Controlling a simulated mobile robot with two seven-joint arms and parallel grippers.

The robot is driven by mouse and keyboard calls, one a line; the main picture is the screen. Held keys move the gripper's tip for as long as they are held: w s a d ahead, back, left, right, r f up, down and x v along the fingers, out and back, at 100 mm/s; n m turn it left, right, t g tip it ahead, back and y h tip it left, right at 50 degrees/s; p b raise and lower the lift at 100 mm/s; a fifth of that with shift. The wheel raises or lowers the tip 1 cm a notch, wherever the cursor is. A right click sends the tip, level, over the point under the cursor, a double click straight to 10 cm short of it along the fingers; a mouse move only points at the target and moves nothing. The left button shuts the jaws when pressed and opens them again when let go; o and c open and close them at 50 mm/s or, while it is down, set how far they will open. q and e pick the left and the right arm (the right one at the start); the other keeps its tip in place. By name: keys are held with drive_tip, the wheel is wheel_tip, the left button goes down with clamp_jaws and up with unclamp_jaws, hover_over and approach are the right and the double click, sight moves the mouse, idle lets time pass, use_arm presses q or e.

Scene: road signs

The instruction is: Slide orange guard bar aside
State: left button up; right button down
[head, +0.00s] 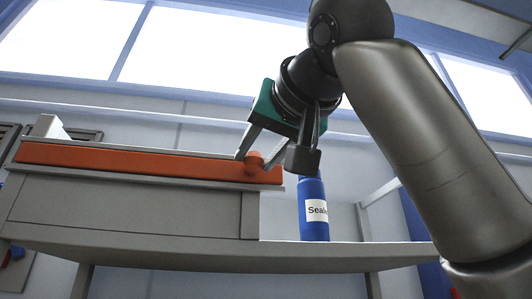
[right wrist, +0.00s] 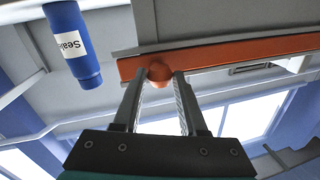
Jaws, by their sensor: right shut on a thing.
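The orange guard bar (head: 130,160) lies lengthwise along the front upper edge of a grey box-like unit (head: 130,208). It also shows in the right wrist view (right wrist: 235,57). A round orange knob (head: 254,166) stands out near the bar's right end in the head view. My right gripper (head: 254,160) is at this knob, with one finger on each side of it, shut on it. The right wrist view shows the knob (right wrist: 159,72) between the two fingertips. My left gripper is in neither view.
A blue bottle (head: 314,228) with a white label, partly legible as "Seale", stands on the shelf (head: 345,251) just right of the unit, close to my right gripper. A shelf post (head: 363,222) is further right. Windows fill the back wall.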

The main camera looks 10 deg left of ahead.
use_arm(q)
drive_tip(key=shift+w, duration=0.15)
use_arm(e)
drive_tip(key=shift+s+a, duration=0.1)
drive_tip(key=c, duration=0.8)
unclamp_jaws()
drive_tip(key=shift+c, duration=0.2)
drive_tip(key=o, duration=0.4)
drive_tip(key=shift+a, duration=0.15)
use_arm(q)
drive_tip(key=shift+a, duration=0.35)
use_arm(e)
drive_tip(key=shift+s+d, duration=0.3)
drive_tip(key=shift+s, duration=0.1)
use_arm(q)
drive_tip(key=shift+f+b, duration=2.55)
use_arm(e)
drive_tip(key=shift+v, duration=7.15)
